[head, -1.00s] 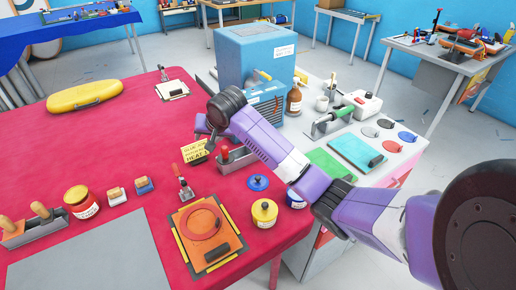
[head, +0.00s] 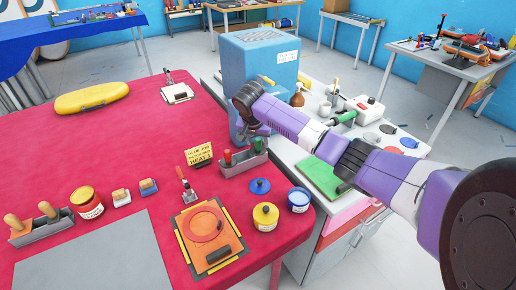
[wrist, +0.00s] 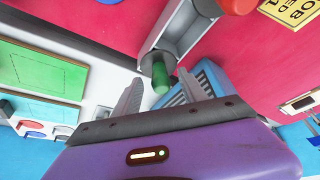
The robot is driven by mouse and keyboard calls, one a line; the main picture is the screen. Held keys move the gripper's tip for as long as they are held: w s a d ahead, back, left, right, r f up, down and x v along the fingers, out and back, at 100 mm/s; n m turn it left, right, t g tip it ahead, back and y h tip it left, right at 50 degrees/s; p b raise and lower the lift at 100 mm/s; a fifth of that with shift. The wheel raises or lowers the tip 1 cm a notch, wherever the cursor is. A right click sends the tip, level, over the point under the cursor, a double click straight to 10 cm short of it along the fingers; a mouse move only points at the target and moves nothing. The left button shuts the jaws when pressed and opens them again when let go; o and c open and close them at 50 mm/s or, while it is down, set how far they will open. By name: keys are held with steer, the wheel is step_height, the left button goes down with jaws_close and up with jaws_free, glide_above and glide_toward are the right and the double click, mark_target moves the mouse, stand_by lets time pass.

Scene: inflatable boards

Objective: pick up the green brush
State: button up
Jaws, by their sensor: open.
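The green brush stands in a grey holder (head: 236,168) near the right edge of the red table, with only its handle showing clearly. In the wrist view the green handle (wrist: 160,80) points toward me, between and just beyond the fingertips. My gripper (wrist: 158,86) is open and empty, its two pale fingers to either side of the handle's line. In the head view my gripper (head: 260,131) hangs just above the holder's right end and partly hides the handle. A red handle (head: 227,156) stands in the same holder, to the left.
A yellow sign (head: 199,155) stands left of the holder. A blue box-shaped machine (head: 258,65) stands close behind my gripper. A blue lid (head: 260,186), a yellow jar (head: 265,216) and a blue-and-white jar (head: 298,200) are in front. The red table's middle is clear.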

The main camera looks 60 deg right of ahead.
steer(key=shift+d+f, duration=0.15)
steer(key=shift+f, duration=0.35)
jaws_close()
steer(key=shift+w, duration=0.1)
step_height(320, 180, up, 20)
steer(key=b, duration=0.1)
steer(key=shift+b, duration=0.3)
steer(key=c, duration=0.7)
jaws_free()
jaws_close()
